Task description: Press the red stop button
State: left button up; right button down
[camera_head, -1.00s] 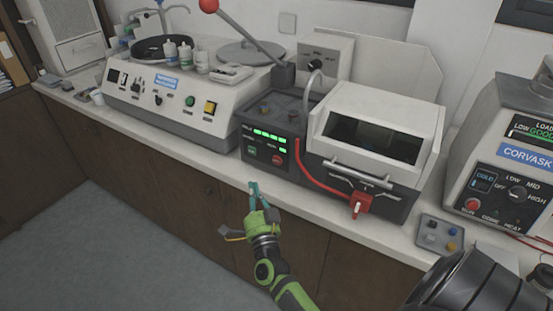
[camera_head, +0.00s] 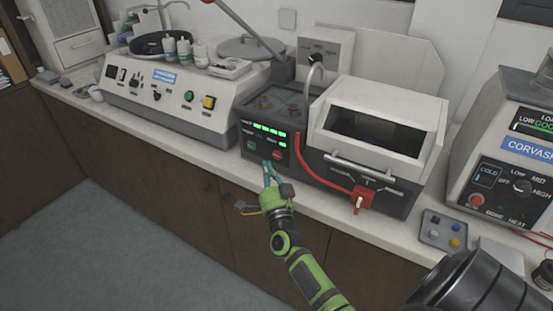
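A red button (camera_head: 277,155) sits on the dark front panel of the middle machine, right of a green button (camera_head: 251,146) and below green lit bars. Another red button (camera_head: 476,200) is on the panel of the machine at the right; the lettering by both is too small to read surely.
A red hose (camera_head: 302,157) and red lever (camera_head: 362,194) stand right of the panel. The hooded chamber (camera_head: 378,115) has a front bar handle. A small button box (camera_head: 443,231) lies on the counter. The floor (camera_head: 100,250) at left is clear.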

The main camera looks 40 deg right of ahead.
jog(key=shift+w+d, duration=0.2)
jog(key=shift+d, duration=0.25)
jog(key=shift+w+d, duration=0.2)
jog(key=shift+d, duration=0.25)
dwell(0.8)
jog(key=shift+w+d+b, duration=0.15)
jog(key=shift+d+b, duration=0.15)
jog(key=shift+d, duration=0.1)
jog(key=shift+w+d, duration=0.1)
jog(key=shift+d, duration=0.2)
dwell(0.8)
jog(key=shift+s+a, duration=0.3)
jog(key=shift+a, duration=0.45)
jog(key=shift+p, duration=0.3)
